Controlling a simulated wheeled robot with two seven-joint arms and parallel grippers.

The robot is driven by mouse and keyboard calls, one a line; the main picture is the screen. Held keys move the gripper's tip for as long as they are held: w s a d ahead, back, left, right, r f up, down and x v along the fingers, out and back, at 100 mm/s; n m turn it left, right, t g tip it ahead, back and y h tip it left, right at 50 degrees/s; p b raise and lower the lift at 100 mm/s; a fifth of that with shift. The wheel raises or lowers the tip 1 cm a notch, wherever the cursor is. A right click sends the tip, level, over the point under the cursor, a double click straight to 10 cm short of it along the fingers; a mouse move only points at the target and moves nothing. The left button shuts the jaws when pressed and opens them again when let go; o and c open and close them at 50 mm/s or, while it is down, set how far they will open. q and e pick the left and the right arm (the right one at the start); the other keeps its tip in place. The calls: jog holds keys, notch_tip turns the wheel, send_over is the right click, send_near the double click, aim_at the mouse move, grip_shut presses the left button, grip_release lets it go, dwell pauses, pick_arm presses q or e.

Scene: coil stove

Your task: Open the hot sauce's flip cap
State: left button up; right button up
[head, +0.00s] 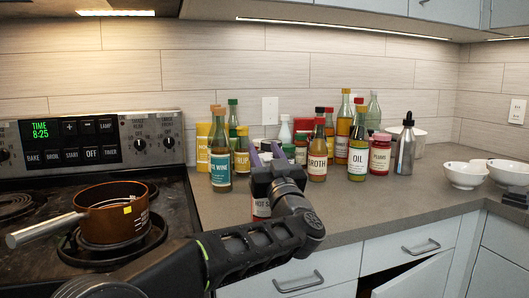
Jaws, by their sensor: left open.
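The hot sauce (261,208) stands on the counter at its front, in the middle of the head view. Part of its label shows below my left gripper, and its upper part and flip cap are hidden behind the gripper and wrist. My left gripper (266,156) is open, with its two purple fingers pointing away from me, over or just behind the hot sauce's top. I cannot tell whether the fingers touch the cap. My right gripper is not in view.
Several bottles crowd behind and beside the gripper, including the wine bottle (220,165), broth (317,158) and oil (358,155). A brown pot (112,222) sits on the stove at left. White bowls (464,176) stand at right. A drawer or door (418,279) hangs open below the counter.

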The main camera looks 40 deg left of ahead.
pick_arm(q)
jog(key=shift+a, duration=0.1)
jog(key=shift+c, duration=0.4)
grip_shut()
